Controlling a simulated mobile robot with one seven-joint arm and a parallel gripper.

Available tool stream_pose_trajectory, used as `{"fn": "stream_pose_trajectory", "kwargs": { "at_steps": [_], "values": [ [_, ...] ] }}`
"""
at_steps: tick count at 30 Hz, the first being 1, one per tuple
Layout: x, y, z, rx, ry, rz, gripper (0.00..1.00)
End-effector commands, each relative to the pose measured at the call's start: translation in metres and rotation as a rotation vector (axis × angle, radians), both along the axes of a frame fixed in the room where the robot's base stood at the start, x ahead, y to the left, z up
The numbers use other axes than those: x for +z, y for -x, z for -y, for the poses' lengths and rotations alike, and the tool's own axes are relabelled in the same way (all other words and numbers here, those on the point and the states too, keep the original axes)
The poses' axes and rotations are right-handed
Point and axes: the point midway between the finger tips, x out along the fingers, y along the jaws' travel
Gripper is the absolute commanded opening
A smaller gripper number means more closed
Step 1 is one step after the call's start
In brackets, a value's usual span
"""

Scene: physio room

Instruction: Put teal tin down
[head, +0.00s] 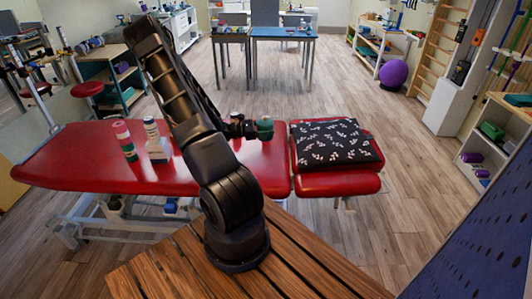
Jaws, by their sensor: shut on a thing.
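The teal tin (265,129) shows at the end of my arm, above the red treatment table (85,163). My gripper (250,129) is shut on the tin, seen from the side and partly hidden by the arm's dark links. The tin is near the table's right part, left of the black patterned pillow. I cannot tell whether its base touches the red top.
A pink-and-green bottle (125,141) and a white bottle (154,138) stand on the table, left of my arm. A black patterned pillow (335,143) covers much of the right section. Red surface is clear at the left. A purple ball (393,74) lies on the floor behind.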

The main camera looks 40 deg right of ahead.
Motion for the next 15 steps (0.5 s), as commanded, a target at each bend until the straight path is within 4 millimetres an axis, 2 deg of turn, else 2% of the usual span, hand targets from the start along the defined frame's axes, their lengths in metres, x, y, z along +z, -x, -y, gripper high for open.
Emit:
{"fn": "stream_pose_trajectory", "kwargs": {
  "at_steps": [9,15],
  "values": [
    [-0.061,0.0,0.0,0.001,-0.002,-0.003,0.41],
    [-0.089,0.0,0.0,0.0,-0.001,-0.001,0.41]
  ]
}}
